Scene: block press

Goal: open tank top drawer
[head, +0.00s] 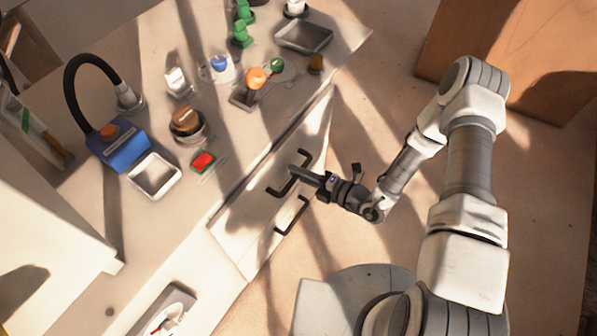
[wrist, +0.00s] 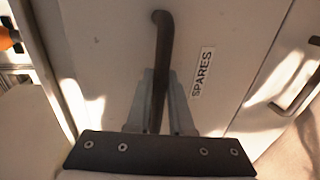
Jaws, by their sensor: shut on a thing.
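My gripper (head: 303,175) is at the upper drawer front of the bench cabinet, shut on the bar handle there. In the wrist view the fingers (wrist: 158,100) close around the dark upper handle (wrist: 164,40), which also shows in the head view (head: 288,187). A label reading SPARES (wrist: 202,72) is on the same drawer front (wrist: 100,50), beside this handle. The drawer front (head: 251,196) looks flush with the cabinet; I see no clear gap. I cannot see the word tank on it. The fingers hide the middle of the handle.
A lower handle (head: 291,217) sits below; it also shows in the wrist view (wrist: 297,95). The bench top holds a blue box (head: 122,150) with a black hose, a white tray (head: 154,176), a red button (head: 203,161) and several knobs. Floor (head: 345,235) is clear beside the cabinet.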

